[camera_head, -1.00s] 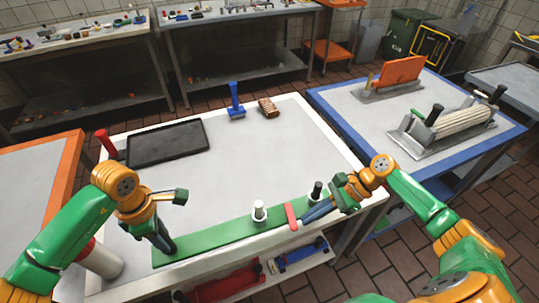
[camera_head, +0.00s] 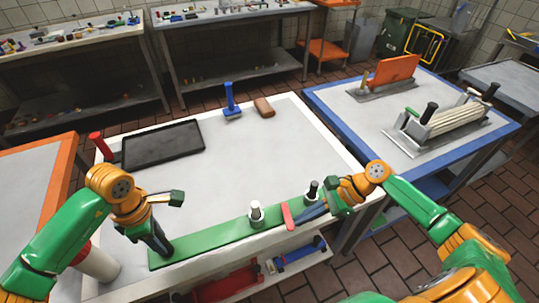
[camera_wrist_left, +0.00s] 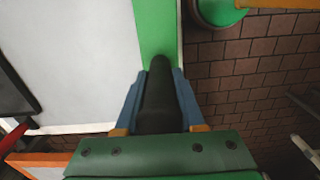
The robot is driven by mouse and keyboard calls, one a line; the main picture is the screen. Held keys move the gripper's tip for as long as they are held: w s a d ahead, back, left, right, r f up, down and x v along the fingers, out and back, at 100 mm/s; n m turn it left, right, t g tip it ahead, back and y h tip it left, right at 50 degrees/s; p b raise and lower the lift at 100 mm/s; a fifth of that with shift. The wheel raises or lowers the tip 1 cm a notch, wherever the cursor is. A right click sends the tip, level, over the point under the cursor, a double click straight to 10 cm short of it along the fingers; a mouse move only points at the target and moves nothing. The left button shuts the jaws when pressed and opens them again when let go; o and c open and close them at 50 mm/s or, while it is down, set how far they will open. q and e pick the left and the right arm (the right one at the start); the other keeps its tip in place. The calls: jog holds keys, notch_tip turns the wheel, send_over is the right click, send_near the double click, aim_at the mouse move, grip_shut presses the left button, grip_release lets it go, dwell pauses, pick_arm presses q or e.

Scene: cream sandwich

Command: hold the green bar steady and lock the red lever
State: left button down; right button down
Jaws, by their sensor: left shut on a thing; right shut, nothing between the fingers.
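The green bar (camera_head: 215,238) lies along the front edge of the white table. My left gripper (camera_head: 163,249) is over its left end; in the left wrist view its blue fingers (camera_wrist_left: 158,100) are shut on a dark upright handle (camera_wrist_left: 157,95) at that end. The red lever (camera_head: 287,217) sits on the right part of the bar, between a white-topped post (camera_head: 256,212) and a black-topped post (camera_head: 312,191). My right gripper (camera_head: 303,215) is shut and empty, its tips close to the lever's right side. I cannot tell whether they touch.
A black tray (camera_head: 163,144), a blue press (camera_head: 231,102) and a brown block (camera_head: 264,107) are at the back of the white table. The middle of the table is clear. A blue-edged table (camera_head: 365,122) with a roller machine (camera_head: 455,124) stands to the right.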

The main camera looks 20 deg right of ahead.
aim_at(292, 227)
jog(key=shift+s+a, duration=0.1)
jog(key=shift+a, duration=0.05)
jog(key=shift+s+a+r+m+t, duration=0.1)
jog(key=shift+s+a+m+t, duration=0.1)
jog(key=shift+a+m+t, duration=0.7)
jog(key=shift+a+m+h, duration=0.4)
jog(key=shift+a+m, duration=0.3)
jog(key=shift+a, duration=0.1)
jog(key=shift+w+a+t, duration=0.2)
jog(key=shift+w+a, duration=0.25)
jog(key=shift+a, duration=0.4)
jog(key=shift+w+a+t, duration=0.2)
jog(key=shift+w+a, duration=0.25)
jog(key=shift+a, duration=0.35)
jog(key=shift+w+a, duration=0.15)
